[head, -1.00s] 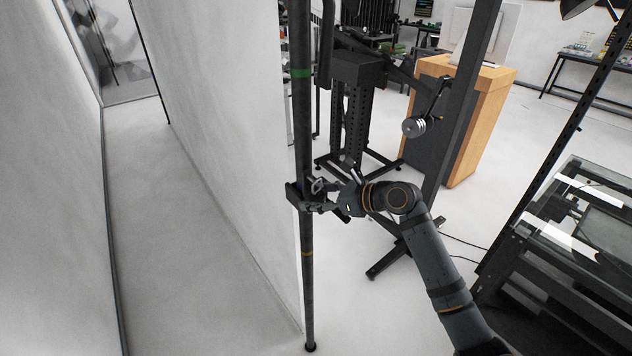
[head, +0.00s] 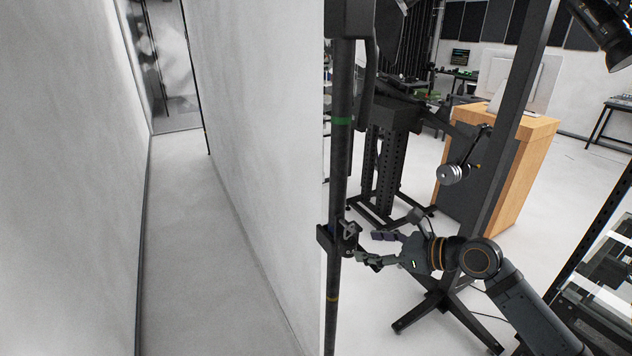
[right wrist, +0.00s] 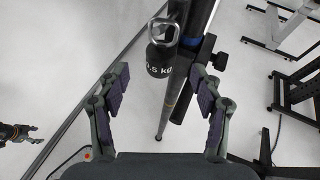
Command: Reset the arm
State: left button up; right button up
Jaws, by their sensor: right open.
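My right gripper (head: 370,248) is open, just right of a black upright pole (head: 338,190) with a green band. A small black bracket (head: 338,238) with a metal ring-like part sits on this pole, close in front of the fingertips. In the right wrist view my right gripper (right wrist: 160,76) has its purple-padded fingers spread. A black block marked in kg with a metal loop (right wrist: 160,58) shows beyond the fingertips, not gripped. My left gripper (right wrist: 36,133) seems to show at that view's left edge, fingers apart. It is outside the head view.
A white wall (head: 265,150) stands just left of the pole. A slanted black post (head: 510,130) with splayed feet stands right of the gripper, close to my right arm. A wooden cabinet (head: 515,180) is behind it. A bare floor corridor (head: 205,260) runs left.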

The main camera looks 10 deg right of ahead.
jog(key=s+a+f+n+g+h, duration=0.1)
jog(key=s+f+n+g+h, duration=0.15)
jog(key=s+f+n, duration=0.45)
jog(key=s+a+f+n+g+h, duration=0.1)
jog(key=s+a+f+n+h, duration=0.2)
jog(key=f+n, duration=0.6)
jog(key=s+d+f+n+g+h, duration=0.1)
jog(key=s+d+f+n+h, duration=0.2)
jog(key=s+n, duration=0.35)
jog(key=s+d+f+n+g+h, duration=0.2)
jog(key=s+d+n, duration=0.25)
jog(key=s, duration=0.25)
notch_tip(320, 180, down, 30)
jog(key=d+b, duration=0.2)
jog(key=b, duration=0.5)
jog(key=s+f+g+b, duration=0.1)
jog(key=s+f+b, duration=0.2)
jog(key=s+f, duration=0.7)
jog(key=s+d+f+g+b, duration=0.1)
jog(key=s+f+b, duration=0.2)
jog(key=s+f, duration=0.8)
notch_tip(320, 180, down, 5)
jog(key=shift+d, duration=0.25)
